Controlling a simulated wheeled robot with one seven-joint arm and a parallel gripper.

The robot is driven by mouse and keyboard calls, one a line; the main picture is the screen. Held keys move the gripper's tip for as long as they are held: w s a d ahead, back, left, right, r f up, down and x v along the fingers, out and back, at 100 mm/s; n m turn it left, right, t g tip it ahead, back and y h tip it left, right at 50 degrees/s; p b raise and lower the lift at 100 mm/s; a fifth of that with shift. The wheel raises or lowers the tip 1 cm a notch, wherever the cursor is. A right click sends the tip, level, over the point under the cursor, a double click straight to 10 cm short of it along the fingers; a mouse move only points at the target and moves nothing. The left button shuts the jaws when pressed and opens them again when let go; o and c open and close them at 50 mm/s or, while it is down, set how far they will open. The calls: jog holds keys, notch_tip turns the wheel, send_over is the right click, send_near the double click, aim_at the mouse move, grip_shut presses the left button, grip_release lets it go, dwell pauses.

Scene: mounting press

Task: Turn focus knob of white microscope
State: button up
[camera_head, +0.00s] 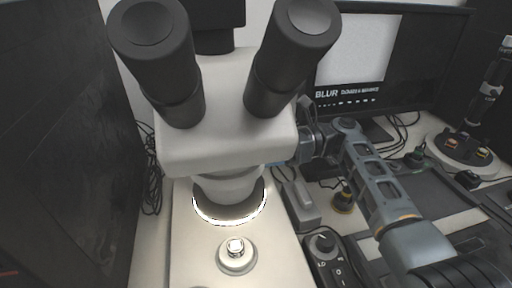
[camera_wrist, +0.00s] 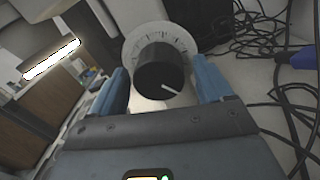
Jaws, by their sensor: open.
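The white microscope (camera_head: 228,110) with two black eyepieces stands at the centre left of the head view, its lit ring above the base. In the wrist view its focus knob (camera_wrist: 160,72) is a black cylinder with a white pointer line, in front of a pale round dial (camera_wrist: 142,36). My gripper (camera_wrist: 164,88) is open, with one blue finger on each side of the knob. A gap seems to show between the knob and the fingers; contact is hard to tell. In the head view the knob and fingertips are hidden behind the microscope's right side.
A monitor (camera_head: 385,70) reading "BLUR" stands behind my arm. A black control box (camera_head: 328,256) with a knob sits right of the microscope base (camera_head: 190,250). A dark panel (camera_head: 70,130) stands close on the left. Loose black cables (camera_wrist: 270,45) lie beside the knob.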

jog(key=shift+a, duration=0.1)
jog(key=c, duration=1)
jog(key=shift+n, duration=0.3)
jog(key=n+b, duration=0.1)
jog(key=n, duration=0.5)
jog(key=shift+w, duration=0.1)
jog(key=n+b, duration=0.2)
jog(key=n, duration=0.3)
jog(key=shift+w+r+n, duration=0.1)
jog(key=shift+r+n, duration=0.05)
jog(key=shift+n, duration=0.15)
jog(key=shift+t, duration=0.3)
jog(key=o, duration=1)
